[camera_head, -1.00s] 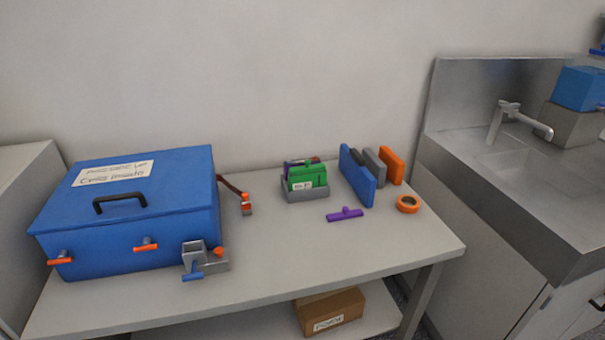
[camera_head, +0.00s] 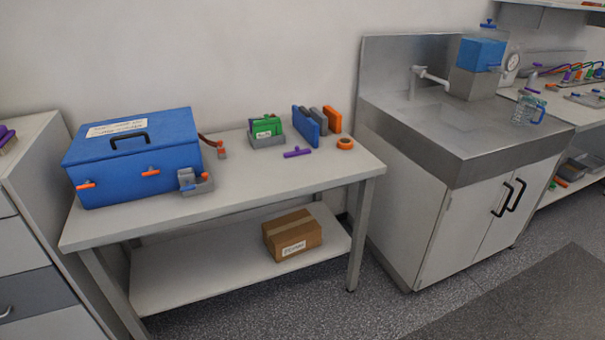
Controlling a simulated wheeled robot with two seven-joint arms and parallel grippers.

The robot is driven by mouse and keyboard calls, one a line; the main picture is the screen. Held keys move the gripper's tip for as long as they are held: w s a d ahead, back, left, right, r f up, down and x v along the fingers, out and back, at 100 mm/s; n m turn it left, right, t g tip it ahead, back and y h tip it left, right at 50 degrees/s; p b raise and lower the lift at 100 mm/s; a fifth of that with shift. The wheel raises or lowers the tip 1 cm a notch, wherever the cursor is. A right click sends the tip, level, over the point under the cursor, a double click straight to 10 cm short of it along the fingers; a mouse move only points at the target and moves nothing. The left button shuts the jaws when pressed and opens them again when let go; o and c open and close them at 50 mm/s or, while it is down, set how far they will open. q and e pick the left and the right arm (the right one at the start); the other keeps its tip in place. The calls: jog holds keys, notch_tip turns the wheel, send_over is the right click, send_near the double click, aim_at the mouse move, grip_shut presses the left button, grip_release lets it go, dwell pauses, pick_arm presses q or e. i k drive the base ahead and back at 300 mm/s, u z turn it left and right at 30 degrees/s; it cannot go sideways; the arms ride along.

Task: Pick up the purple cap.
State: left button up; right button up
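A purple T-shaped piece (camera_head: 297,153), which looks like the purple cap, lies on the white table (camera_head: 240,182) near its front right part, in front of the grey holder and the upright plates. Another purple item (camera_head: 7,134) sits on the cabinet at the far left edge, partly cut off. A small purple piece (camera_head: 531,80) shows on the far right bench; its shape is too small to tell. Neither of my grippers is in view.
A blue box (camera_head: 135,160) with orange handles fills the table's left side. A grey holder with green blocks (camera_head: 266,129), blue plate (camera_head: 305,127) and orange ring (camera_head: 345,143) stand nearby. The sink counter (camera_head: 480,150) is right of the table. Grey floor shows in front.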

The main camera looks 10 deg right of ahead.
aim_at(297, 153)
jog(key=z, duration=0.7)
jog(key=i, duration=1.25)
jog(key=u, duration=0.5)
